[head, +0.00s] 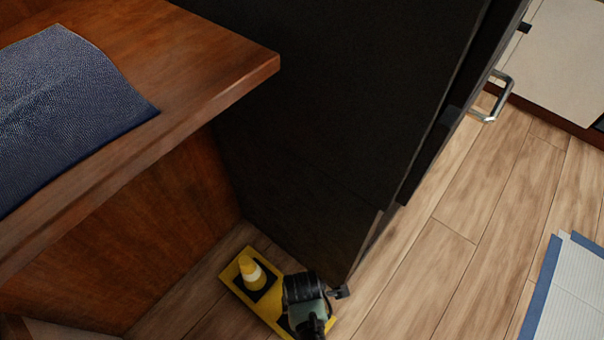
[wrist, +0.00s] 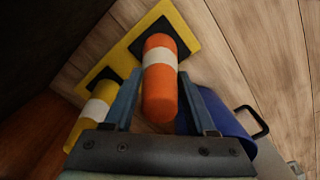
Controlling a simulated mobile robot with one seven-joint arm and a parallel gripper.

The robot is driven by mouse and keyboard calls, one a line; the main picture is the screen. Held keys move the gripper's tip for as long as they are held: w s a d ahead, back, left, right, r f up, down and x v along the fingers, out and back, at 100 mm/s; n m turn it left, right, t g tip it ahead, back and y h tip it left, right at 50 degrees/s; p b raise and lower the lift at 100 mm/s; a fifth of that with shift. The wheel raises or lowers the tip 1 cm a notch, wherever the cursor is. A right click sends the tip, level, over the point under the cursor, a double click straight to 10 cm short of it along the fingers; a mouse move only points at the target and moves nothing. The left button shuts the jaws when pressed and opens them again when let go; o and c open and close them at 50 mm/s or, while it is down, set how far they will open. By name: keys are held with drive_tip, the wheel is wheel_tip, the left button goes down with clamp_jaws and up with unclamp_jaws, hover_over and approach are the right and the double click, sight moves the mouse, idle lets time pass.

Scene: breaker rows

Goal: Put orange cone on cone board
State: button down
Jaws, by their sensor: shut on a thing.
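The yellow cone board (head: 262,308) lies on the floor beside the black cabinet, with black square pads. A yellow-and-white cone (head: 250,272) stands on one pad. My gripper (head: 308,298) is over the board's other end and hides the orange cone in the head view. In the wrist view my gripper (wrist: 158,76) is shut on the orange cone (wrist: 160,96), which has a white band. The cone overlaps the black pad at the far end of the board (wrist: 120,52). I cannot tell whether its base touches the pad.
A tall black cabinet (head: 330,110) rises right behind the board. A wooden counter (head: 215,85) with a blue cloth (head: 65,110) overhangs at the left. A blue object (wrist: 222,118) with a dark handle is right of my gripper.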

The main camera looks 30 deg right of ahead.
drive_tip(key=shift+f+b, duration=0.6)
drive_tip(key=shift+f, duration=0.75)
drive_tip(key=shift+c, duration=1.1)
unclamp_jaws()
drive_tip(key=shift+f, duration=0.1)
wheel_tip(320, 180, up, 12)
drive_tip(key=p, duration=0.7)
drive_tip(key=shift+r+p, duration=0.2)
drive_tip(key=shift+p, duration=0.1)
